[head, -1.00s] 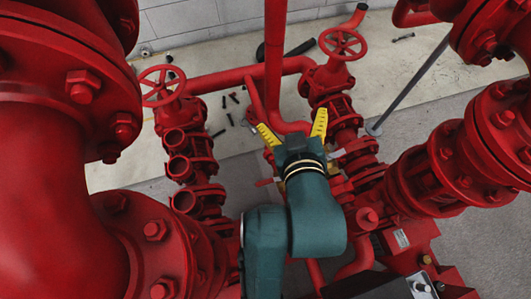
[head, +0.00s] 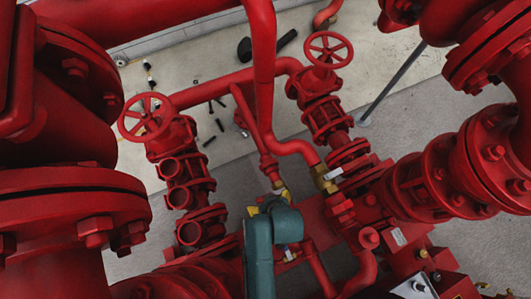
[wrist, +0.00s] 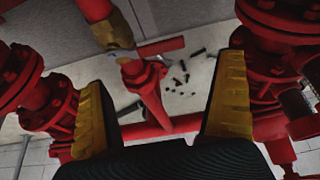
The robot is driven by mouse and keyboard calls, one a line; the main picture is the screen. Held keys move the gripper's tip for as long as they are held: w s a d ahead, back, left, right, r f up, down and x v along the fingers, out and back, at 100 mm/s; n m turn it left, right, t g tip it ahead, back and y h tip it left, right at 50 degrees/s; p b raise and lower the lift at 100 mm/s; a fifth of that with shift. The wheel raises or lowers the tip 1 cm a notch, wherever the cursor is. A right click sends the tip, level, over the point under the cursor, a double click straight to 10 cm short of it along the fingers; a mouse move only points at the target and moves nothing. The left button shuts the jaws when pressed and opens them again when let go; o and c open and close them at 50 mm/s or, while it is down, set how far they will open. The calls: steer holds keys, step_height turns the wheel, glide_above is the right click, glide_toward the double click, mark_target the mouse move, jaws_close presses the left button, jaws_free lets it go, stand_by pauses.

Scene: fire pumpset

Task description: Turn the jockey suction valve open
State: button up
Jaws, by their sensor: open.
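My gripper (wrist: 165,72) is open, with its two yellow fingers wide apart and nothing held between them. In the wrist view, a brass valve body (wrist: 105,32) with a red lever (wrist: 161,46) lies beyond the fingertips, apart from them. A red flanged pipe (wrist: 148,90) shows between the fingers. In the head view, my gripper (head: 268,205) is low among the small pipes and mostly hidden behind my wrist. A brass valve (head: 325,178) with a pale handle is right of it. I cannot tell which valve is the jockey suction valve.
Two red handwheels stand at left (head: 146,117) and upper right (head: 328,50). A thick vertical red pipe (head: 262,60) runs close in front. Large flanged red pipes crowd both sides. Small dark parts (head: 209,140) lie on the pale floor behind.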

steer(key=b+x, duration=0.3)
steer(key=x, duration=0.4)
steer(key=shift+w+r, duration=0.1)
steer(key=shift+w, duration=0.1)
steer(key=shift+c, duration=0.2)
steer(key=c, duration=1.3)
steer(key=shift+s, duration=0.1)
